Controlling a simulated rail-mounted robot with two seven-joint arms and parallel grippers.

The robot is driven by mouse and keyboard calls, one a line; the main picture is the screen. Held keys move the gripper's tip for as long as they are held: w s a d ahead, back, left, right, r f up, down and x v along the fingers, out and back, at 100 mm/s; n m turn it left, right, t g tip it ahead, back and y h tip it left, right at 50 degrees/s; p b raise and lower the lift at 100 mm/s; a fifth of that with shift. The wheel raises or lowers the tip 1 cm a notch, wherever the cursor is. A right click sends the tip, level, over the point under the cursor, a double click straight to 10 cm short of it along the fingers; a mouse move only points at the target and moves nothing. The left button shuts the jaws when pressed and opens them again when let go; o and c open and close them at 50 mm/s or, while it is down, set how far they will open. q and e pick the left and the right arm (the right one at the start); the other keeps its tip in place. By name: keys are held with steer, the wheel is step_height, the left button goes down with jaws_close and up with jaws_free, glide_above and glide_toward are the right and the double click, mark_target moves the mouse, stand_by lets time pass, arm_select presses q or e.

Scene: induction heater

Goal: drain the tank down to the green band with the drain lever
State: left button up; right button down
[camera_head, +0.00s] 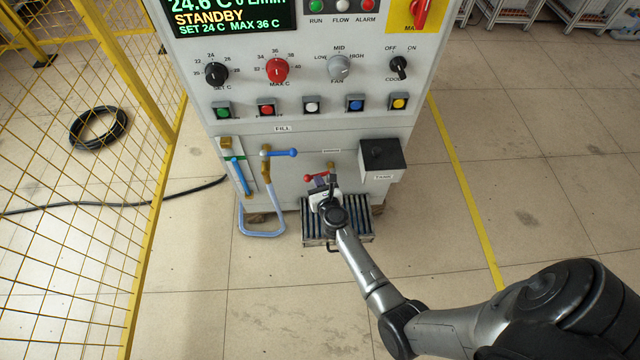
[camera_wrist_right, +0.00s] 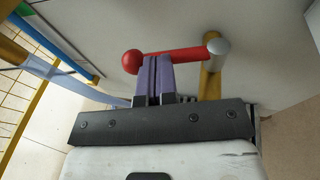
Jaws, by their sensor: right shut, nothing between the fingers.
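The red drain lever (camera_head: 316,176) is on the lower front of the heater cabinet, and lies roughly level in the right wrist view (camera_wrist_right: 170,54), its ball at the left and its pivot on a brass pipe at the right. My right gripper (camera_head: 322,184) is shut and empty. Its purple fingertips (camera_wrist_right: 152,72) are at the lever's middle; I cannot tell whether they touch it. A sight gauge (camera_head: 240,178) with blue in it stands at the cabinet's lower left, with a green band (camera_head: 225,142) near its top. The exact level is too small to read. My left gripper is out of view.
A blue-handled fill lever (camera_head: 280,152) is left of the drain lever. A black tank box (camera_head: 382,156) is at its right. A slatted grate (camera_head: 352,222) lies below. A yellow mesh fence (camera_head: 85,150) stands at left; the floor at right is clear.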

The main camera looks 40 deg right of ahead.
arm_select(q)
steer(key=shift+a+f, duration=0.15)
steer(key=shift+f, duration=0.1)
arm_select(e)
steer(key=shift+w, duration=0.7)
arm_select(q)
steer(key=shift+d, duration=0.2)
arm_select(e)
steer(key=shift+f, duration=0.1)
steer(key=shift+s, duration=0.1)
